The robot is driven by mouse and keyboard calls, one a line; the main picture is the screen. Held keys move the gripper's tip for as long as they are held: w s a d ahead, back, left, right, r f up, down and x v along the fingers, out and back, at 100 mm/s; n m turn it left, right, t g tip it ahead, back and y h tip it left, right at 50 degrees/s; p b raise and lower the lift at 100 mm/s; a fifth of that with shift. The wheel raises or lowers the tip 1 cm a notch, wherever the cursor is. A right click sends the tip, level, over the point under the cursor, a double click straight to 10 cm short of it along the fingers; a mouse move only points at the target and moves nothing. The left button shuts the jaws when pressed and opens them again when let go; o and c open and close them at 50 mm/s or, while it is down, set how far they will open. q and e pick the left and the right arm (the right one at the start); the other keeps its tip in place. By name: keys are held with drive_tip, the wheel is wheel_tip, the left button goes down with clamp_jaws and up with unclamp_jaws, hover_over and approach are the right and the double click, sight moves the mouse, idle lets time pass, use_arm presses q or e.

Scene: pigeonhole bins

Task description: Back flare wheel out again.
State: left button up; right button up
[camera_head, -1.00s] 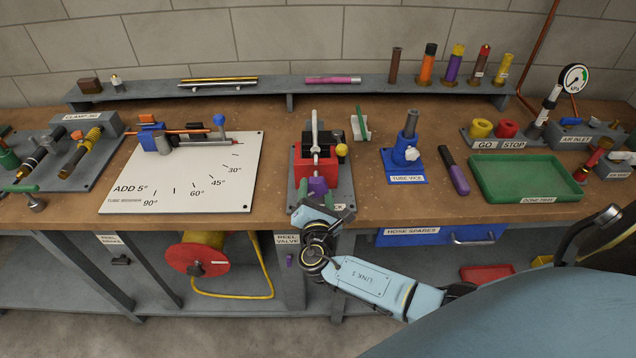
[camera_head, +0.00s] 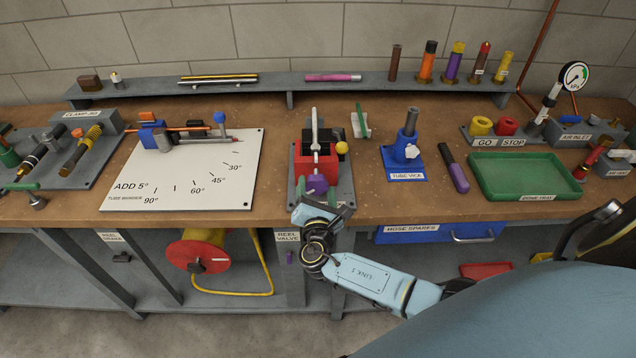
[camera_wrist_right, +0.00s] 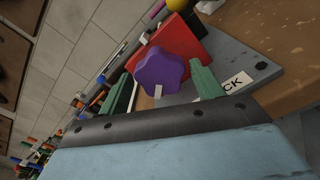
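The flare wheel, a purple lobed knob (camera_head: 317,184), sits on the front of a red block (camera_head: 314,164) on a grey base plate. In the right wrist view the wheel (camera_wrist_right: 158,72) faces me with a small pale mark on its near face. My right gripper (camera_wrist_right: 163,90) is open, its green fingers apart on either side of the wheel, with visible gaps. In the head view my right gripper (camera_head: 318,197) is at the bench's front edge, just in front of the wheel. My left gripper is not in view.
A white angle board (camera_head: 120,170) lies left of the block. A blue tube vice (camera_head: 406,150), a purple-handled tool (camera_head: 453,170) and a green tray (camera_head: 525,197) stand to the right. A yellow ball (camera_head: 342,147) tops a lever close beside the block.

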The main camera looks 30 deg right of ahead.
drive_tip(key=p+v, duration=0.1)
drive_tip(key=v, duration=0.5)
drive_tip(key=shift+p, duration=0.3)
drive_tip(key=b+v, duration=0.1)
drive_tip(key=v, duration=1.2)
drive_tip(key=shift+s, duration=0.25)
